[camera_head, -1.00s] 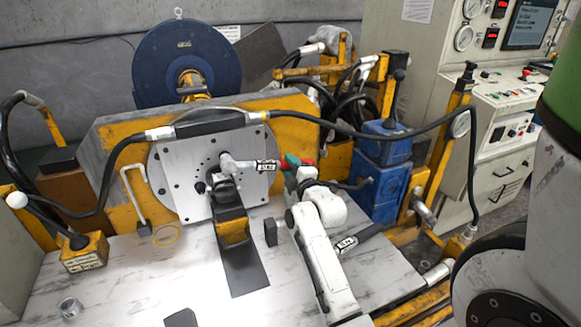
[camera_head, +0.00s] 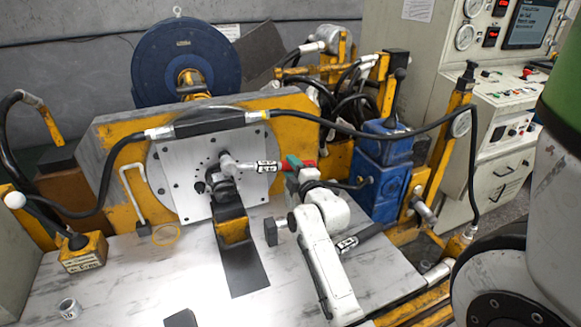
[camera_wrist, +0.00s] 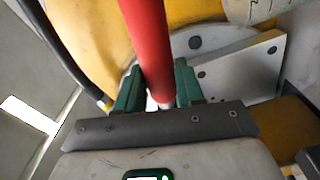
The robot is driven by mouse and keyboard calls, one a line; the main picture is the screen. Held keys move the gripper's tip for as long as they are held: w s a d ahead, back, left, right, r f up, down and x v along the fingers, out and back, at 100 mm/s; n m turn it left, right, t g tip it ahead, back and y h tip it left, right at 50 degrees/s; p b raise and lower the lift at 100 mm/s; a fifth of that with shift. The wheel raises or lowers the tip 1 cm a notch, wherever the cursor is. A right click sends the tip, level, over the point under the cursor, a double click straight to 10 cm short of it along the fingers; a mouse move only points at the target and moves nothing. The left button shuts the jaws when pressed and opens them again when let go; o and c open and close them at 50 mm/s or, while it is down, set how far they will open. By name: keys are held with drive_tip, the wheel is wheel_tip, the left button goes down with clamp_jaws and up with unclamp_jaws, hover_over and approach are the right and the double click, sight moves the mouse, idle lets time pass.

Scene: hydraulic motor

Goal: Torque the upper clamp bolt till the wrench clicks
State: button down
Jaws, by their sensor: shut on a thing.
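The torque wrench (camera_head: 267,167) lies nearly level in the head view. Its silver head is at the upper part of the black clamp (camera_head: 228,206) in front of the grey face plate (camera_head: 177,172). The wrench head covers the upper clamp bolt, so I cannot tell how well it is seated. My gripper (camera_head: 293,163) has green fingers shut on the wrench's red handle (camera_head: 307,163), at the right end. In the wrist view the red handle (camera_wrist: 148,45) passes between the green fingers of my gripper (camera_wrist: 158,88).
A black hose (camera_head: 375,136) arches over the yellow frame (camera_head: 112,135) and down the right side. Blue boxes (camera_head: 378,185) stand right of my gripper. A metal ring (camera_head: 68,309) lies at the front left of the pale table, which has bare room there.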

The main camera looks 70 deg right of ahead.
drive_tip(key=shift+r+v, duration=0.1)
drive_tip(key=shift+v, duration=1.25)
drive_tip(key=shift+r+v, duration=0.15)
drive_tip(key=shift+v, duration=1.2)
